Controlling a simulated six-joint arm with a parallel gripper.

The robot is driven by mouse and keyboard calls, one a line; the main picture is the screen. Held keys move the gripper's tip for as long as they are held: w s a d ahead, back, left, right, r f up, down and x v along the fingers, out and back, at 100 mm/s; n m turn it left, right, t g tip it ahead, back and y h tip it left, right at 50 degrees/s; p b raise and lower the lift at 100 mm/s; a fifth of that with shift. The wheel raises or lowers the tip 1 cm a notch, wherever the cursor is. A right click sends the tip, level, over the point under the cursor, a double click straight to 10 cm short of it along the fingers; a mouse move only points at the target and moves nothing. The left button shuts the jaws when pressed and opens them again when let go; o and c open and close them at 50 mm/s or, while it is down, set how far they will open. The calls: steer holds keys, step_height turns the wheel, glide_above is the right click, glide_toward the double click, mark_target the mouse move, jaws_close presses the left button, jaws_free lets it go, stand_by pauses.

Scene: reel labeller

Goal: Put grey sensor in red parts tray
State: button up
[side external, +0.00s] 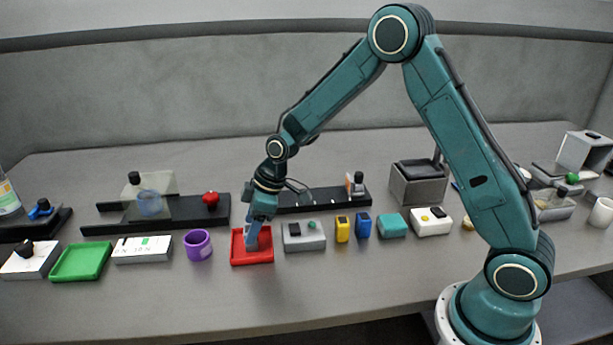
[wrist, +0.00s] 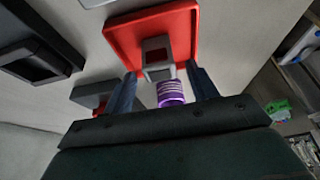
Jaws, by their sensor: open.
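The red parts tray (side external: 266,258) lies on the bench, and in the wrist view the red tray (wrist: 122,37) fills the upper middle. The grey sensor (wrist: 158,52), a small squarish block with a darker face, shows inside the tray's outline in the wrist view; whether it rests on the floor cannot be told. My gripper (side external: 252,243) points down over the tray. In the wrist view my gripper (wrist: 162,88) has its two fingers apart, one either side below the sensor, not visibly gripping it. In the side view the fingers largely hide the sensor.
A purple cup (side external: 198,245) stands close left of the tray. A grey box with buttons (side external: 304,237) is close on its right. A black rail with a red knob (side external: 210,199) lies behind. A green tray (side external: 81,262) is farther left. The bench in front is clear.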

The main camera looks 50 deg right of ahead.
steer(key=v, duration=1)
steer(key=shift+r, duration=0.1)
stand_by(0.3)
steer(key=s+r+m+t+h, duration=0.15)
steer(key=s+r+m, duration=0.25)
steer(key=s+r, duration=0.85)
steer(key=s+d+m+h, duration=0.1)
steer(key=s+m, duration=0.4)
steer(key=s, duration=1.2)
steer(key=shift+d+f+t+h, duration=0.15)
steer(key=shift+d+t+h, duration=0.25)
steer(key=shift+d, duration=0.5)
